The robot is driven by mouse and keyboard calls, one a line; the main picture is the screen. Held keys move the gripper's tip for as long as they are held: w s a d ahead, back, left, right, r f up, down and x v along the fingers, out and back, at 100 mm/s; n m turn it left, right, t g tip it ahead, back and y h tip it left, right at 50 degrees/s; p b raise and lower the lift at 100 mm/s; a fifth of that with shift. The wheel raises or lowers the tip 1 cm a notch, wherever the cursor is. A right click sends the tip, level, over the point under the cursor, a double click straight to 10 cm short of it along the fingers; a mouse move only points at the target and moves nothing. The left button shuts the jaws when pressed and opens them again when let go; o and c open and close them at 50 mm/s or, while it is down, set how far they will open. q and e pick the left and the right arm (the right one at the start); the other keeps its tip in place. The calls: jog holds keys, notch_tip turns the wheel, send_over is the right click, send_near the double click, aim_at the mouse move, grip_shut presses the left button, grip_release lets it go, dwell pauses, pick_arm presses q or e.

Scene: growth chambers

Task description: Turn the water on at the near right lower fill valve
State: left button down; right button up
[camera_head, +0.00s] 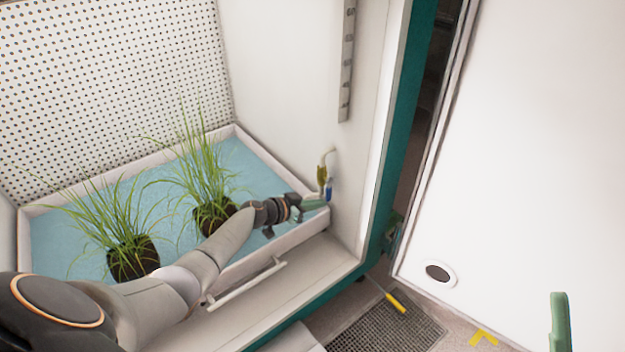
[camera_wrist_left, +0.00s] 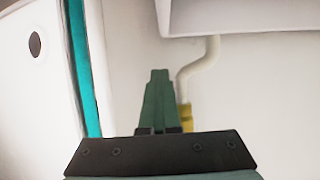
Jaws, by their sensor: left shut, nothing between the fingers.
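The fill valve (camera_head: 322,173) has a yellow body, a white curved pipe and a blue lever (camera_head: 329,188). It sits on the chamber's right wall, above the right end of the white tray (camera_head: 285,243). In the left wrist view the yellow valve body (camera_wrist_left: 187,112) shows partly behind my fingers, with the white pipe (camera_wrist_left: 197,65) beside it; the blue lever is hidden there. My left gripper (camera_head: 318,203) is shut and empty, its tips close to the lever in the head view. I cannot tell whether they touch.
Two grassy plants (camera_head: 133,258) (camera_head: 212,215) stand in the tray of blue water, close to my left arm. The white door (camera_head: 530,150) stands open at right. A floor grate (camera_head: 385,325) and a yellow-handled tool (camera_head: 396,302) lie below.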

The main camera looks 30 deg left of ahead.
pick_arm(q)
jog(key=shift+w+d, duration=0.15)
pick_arm(e)
jog(key=shift+w, duration=0.1)
pick_arm(q)
jog(key=shift+d+t, duration=0.15)
jog(key=shift+t, duration=0.15)
pick_arm(e)
jog(key=shift+r, duration=0.15)
pick_arm(q)
jog(key=p+v, duration=0.4)
jog(key=v, duration=0.8)
jog(key=shift+s+a+p, duration=0.3)
jog(key=shift+a+p, duration=0.05)
jog(key=shift+p, duration=0.05)
pick_arm(e)
jog(key=shift+m+t, duration=0.3)
jog(key=r, duration=0.5)
jog(key=shift+d+r, duration=0.1)
jog(key=shift+d, duration=0.25)
